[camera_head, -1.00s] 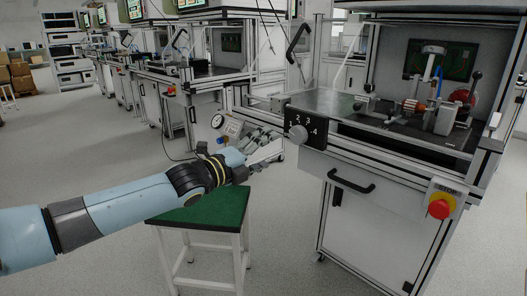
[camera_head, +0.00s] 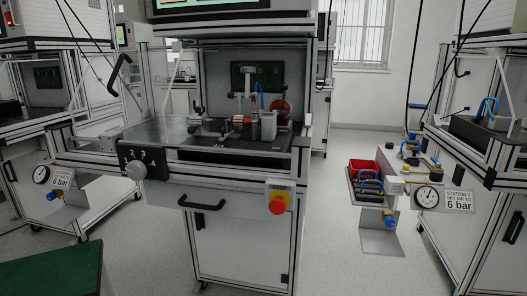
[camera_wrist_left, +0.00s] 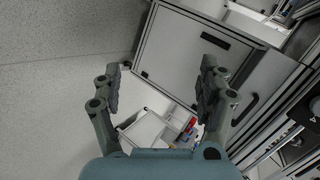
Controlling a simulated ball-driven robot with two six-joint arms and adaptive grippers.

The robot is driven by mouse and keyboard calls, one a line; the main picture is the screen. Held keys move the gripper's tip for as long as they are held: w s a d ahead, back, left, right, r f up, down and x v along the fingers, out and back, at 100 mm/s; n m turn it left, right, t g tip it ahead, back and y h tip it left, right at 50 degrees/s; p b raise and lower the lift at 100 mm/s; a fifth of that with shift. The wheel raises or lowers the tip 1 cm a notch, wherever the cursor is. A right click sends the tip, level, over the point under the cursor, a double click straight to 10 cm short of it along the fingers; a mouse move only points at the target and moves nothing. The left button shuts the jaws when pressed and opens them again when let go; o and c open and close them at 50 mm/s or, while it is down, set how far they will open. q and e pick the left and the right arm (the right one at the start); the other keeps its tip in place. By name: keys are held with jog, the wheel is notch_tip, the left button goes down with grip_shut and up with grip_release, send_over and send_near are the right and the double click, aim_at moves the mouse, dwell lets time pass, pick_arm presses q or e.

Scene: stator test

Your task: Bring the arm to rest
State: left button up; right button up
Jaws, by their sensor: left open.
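My left gripper (camera_wrist_left: 163,88) shows in the left wrist view with its two fingers spread wide apart. Nothing is between the fingers, and no object touches them. Beyond the fingers lie a cabinet panel (camera_wrist_left: 185,55) and the grey floor. In the head view neither of my arms shows. My right gripper is in no current view.
The test station (camera_head: 230,140) stands ahead with a numbered knob (camera_head: 136,170) and a red stop button (camera_head: 277,205). A green-topped stool (camera_head: 50,270) is at lower left. Floor shows between stations.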

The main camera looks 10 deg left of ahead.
pick_arm(q)
jog(key=s+d+f+n+g, duration=0.3)
jog(key=s+f, duration=0.3)
jog(key=s, duration=0.6)
jog(key=s+d+f+n+g, duration=0.3)
jog(key=s+f+n, duration=0.3)
jog(key=s, duration=0.7)
jog(key=s+d+f+n+g, duration=0.3)
jog(key=s+f, duration=0.5)
jog(key=s, duration=0.5)
jog(key=shift+d+n+g, duration=0.25)
jog(key=shift+n+g, duration=0.65)
